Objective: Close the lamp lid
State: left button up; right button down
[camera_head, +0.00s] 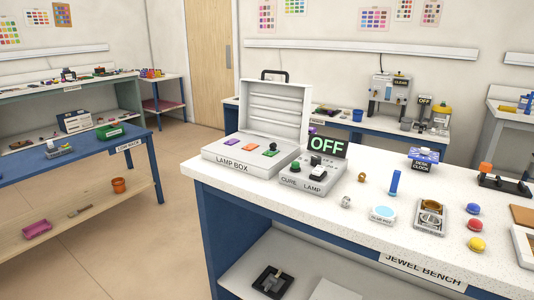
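The lamp box (235,161) sits on the left end of the white jewel bench. It is a pale grey case with the label LAMP BOX on its front. Its lid (275,108) stands raised at the back, with a dark handle (275,75) on its top edge. Small orange, purple and green pieces and a dark knob show on the base. Neither of my grippers shows in the head view.
A cure lamp control (312,180) with an OFF sign (327,145) stands right beside the box. Several small items, a desk clock (424,160) and coloured buttons lie farther right on the jewel bench (340,222). A blue bench (75,165) stands at left, with open floor between.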

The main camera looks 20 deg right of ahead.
aim_at(272, 109)
jog(key=k, duration=0.5)
jog(key=z, duration=1.45)
jog(key=i, duration=1.3)
jog(key=u, duration=1.25)
jog(key=k, duration=0.5)
jog(key=u, duration=1.3)
jog(key=i, duration=4.3)
